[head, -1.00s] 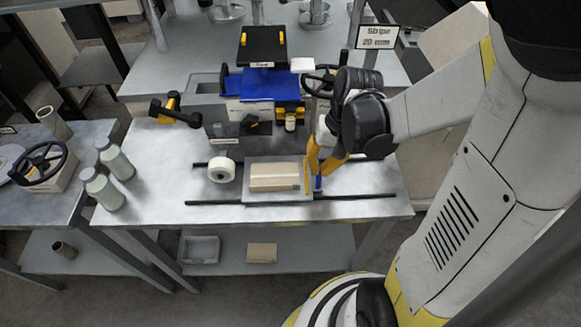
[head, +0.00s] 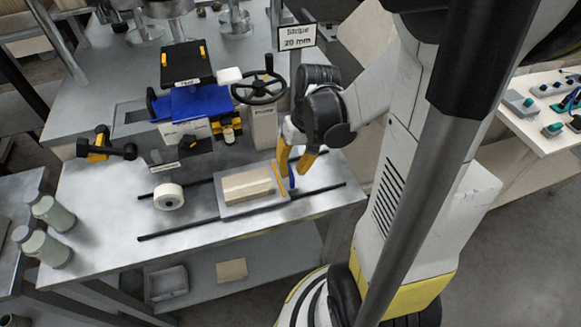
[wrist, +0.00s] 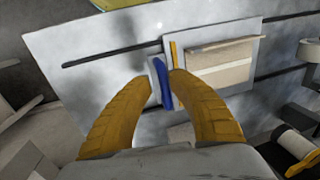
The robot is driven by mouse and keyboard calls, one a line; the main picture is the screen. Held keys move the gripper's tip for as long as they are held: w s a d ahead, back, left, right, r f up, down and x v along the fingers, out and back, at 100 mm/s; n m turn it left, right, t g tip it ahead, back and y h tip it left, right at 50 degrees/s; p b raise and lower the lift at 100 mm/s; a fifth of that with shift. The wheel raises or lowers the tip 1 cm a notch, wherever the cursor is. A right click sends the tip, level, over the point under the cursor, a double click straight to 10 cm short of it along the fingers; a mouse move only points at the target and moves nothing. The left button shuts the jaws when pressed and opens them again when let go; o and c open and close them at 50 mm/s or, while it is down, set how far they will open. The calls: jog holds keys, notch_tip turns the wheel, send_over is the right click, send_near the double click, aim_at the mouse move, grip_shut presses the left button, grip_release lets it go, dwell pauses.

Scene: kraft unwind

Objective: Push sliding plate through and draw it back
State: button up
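The sliding plate (head: 231,208) is a flat grey plate on two dark rails on the steel bench, with a tan block (head: 247,184) on it. A yellow strip marks its right edge, beside an upright blue handle (head: 292,178). My gripper (head: 295,163) is at that handle, its yellow fingers on either side of it. In the wrist view, the fingertips (wrist: 163,77) flank the blue handle (wrist: 164,84) closely, and the plate (wrist: 257,30) with its block lies right of them. The contact faces are partly hidden.
A white roll (head: 168,197) stands left of the plate, with a gap between. Behind are a blue-topped fixture (head: 195,103), a black handwheel (head: 259,88) and a "Stripe 20 mm" sign (head: 297,37). The rails (head: 320,190) run on, bare, to the right.

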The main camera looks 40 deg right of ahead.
jog(key=shift+o, duration=0.5)
jog(key=shift+r, duration=0.1)
notch_tip(320, 180, up, 12)
jog(key=d, duration=0.2)
jog(key=shift+s, duration=0.4)
jog(key=a+r+n+t+h, duration=0.2)
jog(key=a+n+t, duration=0.2)
jog(key=a, duration=1)
jog(key=shift+s+t, duration=0.3)
jog(key=shift+t, duration=0.9)
jog(key=shift+a+r, duration=0.1)
